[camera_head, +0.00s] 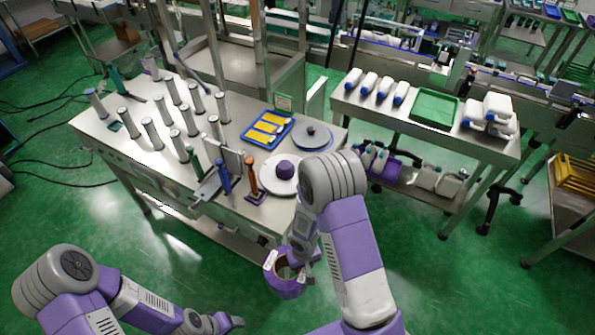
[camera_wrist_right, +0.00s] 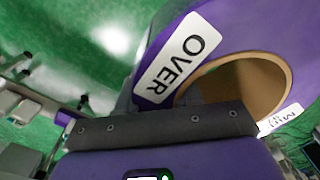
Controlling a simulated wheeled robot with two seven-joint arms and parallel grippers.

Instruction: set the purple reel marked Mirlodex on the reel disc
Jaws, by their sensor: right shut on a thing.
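The purple reel (camera_head: 286,288) hangs over the floor in front of the steel table, with its brown core open. In the right wrist view the reel (camera_wrist_right: 150,75) fills the upper right, with a white label reading "OVER" and a partly cut-off label starting "Mirl". My right gripper (camera_head: 303,264) is shut on the reel's rim; its dark jaw (camera_wrist_right: 165,128) crosses in front of the reel. The reel disc (camera_head: 271,181), white with a dark purple hub, lies on the table's right part, beyond the reel. My left gripper (camera_head: 226,322) is low at the left, empty; its jaw opening is unclear.
A grey disc with a black knob (camera_head: 312,136) lies behind the white disc. An orange-brown upright tool (camera_head: 252,180) and a blue one (camera_head: 224,176) stand left of it. A blue tray (camera_head: 267,130) holds yellow items. Several grey cylinders stand farther left.

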